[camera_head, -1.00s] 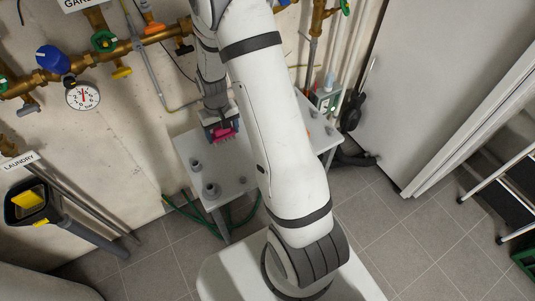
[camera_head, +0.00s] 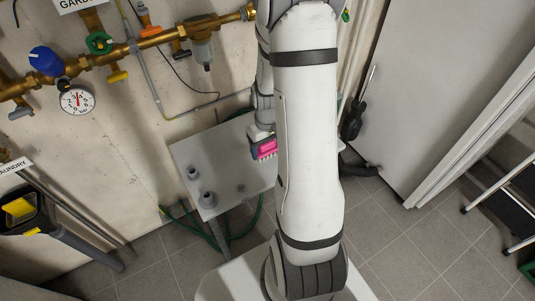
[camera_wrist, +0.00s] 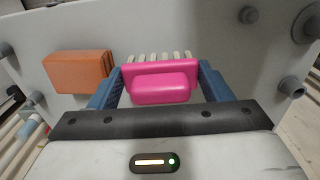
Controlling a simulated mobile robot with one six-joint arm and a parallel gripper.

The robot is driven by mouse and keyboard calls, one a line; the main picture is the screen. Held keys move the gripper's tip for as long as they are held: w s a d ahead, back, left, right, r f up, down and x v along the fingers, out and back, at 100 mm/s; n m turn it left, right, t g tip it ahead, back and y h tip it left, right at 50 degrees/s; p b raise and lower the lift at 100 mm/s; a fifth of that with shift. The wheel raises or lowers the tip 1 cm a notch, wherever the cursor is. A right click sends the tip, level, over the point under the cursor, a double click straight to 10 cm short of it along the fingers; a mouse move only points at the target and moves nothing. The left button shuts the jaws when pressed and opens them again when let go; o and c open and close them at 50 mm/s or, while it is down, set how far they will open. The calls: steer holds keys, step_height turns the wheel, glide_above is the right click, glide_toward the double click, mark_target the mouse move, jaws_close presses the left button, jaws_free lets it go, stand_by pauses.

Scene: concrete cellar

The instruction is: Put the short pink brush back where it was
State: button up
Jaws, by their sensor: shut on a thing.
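The short pink brush (camera_head: 264,149) is held in my gripper (camera_head: 262,141) above the grey board-like table. In the wrist view the pink brush (camera_wrist: 160,82) sits between the two blue fingers of my gripper (camera_wrist: 160,88), which are shut on its sides. Its pale bristles point away from the wrist, toward the grey surface (camera_wrist: 215,35). I cannot tell whether the bristles touch that surface. In the head view my arm hides the right part of the grey table (camera_head: 225,157).
An orange block (camera_wrist: 78,72) lies left of the brush in the wrist view. Several grey pegs stand on the table, one at its front left (camera_head: 208,200). Brass pipes with a gauge (camera_head: 77,100) run along the wall. A black tool (camera_head: 357,115) hangs at the right.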

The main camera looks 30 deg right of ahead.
mark_target(267, 155)
steer(key=shift+f, duration=1.9)
steer(key=shift+f, duration=0.15)
steer(key=o, duration=1)
